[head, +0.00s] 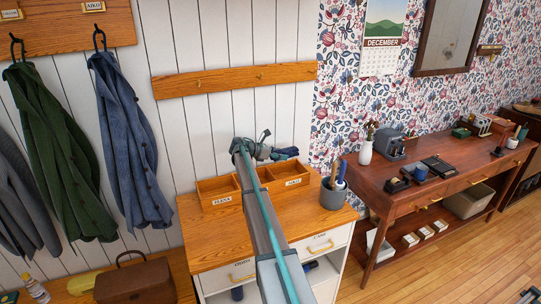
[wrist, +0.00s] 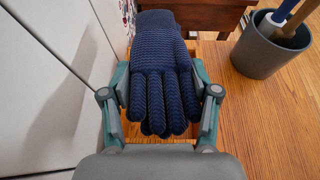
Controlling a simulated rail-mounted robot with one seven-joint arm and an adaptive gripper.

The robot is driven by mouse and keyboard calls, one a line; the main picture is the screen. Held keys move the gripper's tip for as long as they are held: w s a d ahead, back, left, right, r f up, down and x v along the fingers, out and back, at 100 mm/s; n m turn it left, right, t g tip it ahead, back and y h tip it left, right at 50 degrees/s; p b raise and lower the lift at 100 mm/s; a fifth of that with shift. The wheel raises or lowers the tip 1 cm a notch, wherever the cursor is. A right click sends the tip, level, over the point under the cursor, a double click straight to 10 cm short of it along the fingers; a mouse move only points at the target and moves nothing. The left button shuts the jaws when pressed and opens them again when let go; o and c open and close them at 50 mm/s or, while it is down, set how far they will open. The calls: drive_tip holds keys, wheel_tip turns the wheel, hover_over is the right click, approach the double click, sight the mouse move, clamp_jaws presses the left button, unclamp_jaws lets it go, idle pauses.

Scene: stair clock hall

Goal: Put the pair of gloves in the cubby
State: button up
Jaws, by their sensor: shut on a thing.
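The pair of dark blue knitted gloves (wrist: 160,62) is between the fingers of my gripper (wrist: 160,88), fingers of the gloves toward the wrist camera. In the head view the gloves (head: 287,152) show as a small dark shape right of my gripper (head: 264,150), held above the back of the wooden cabinet top. A low wooden divided box (head: 218,208) stands on that cabinet, below the gloves in the picture. Name labels show on its front, one reading AIKO. My arm hides part of the box. Open compartments (head: 318,276) show under the cabinet's drawers, partly hidden by my arm.
The white panelled wall is close behind, with a peg rail (head: 235,80). Coats hang at left. A dark wooden desk (head: 410,195) stands at right.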

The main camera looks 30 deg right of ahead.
drive_tip(key=shift+x, duration=1.1)
drive_tip(key=shift+f+b, duration=1.7)
drive_tip(key=shift+f, duration=2.85)
drive_tip(key=o, duration=1.2)
drive_tip(key=shift+r, duration=0.1)
drive_tip(key=shift+r+p, duration=2.9)
drive_tip(key=shift+r, duration=2.5)
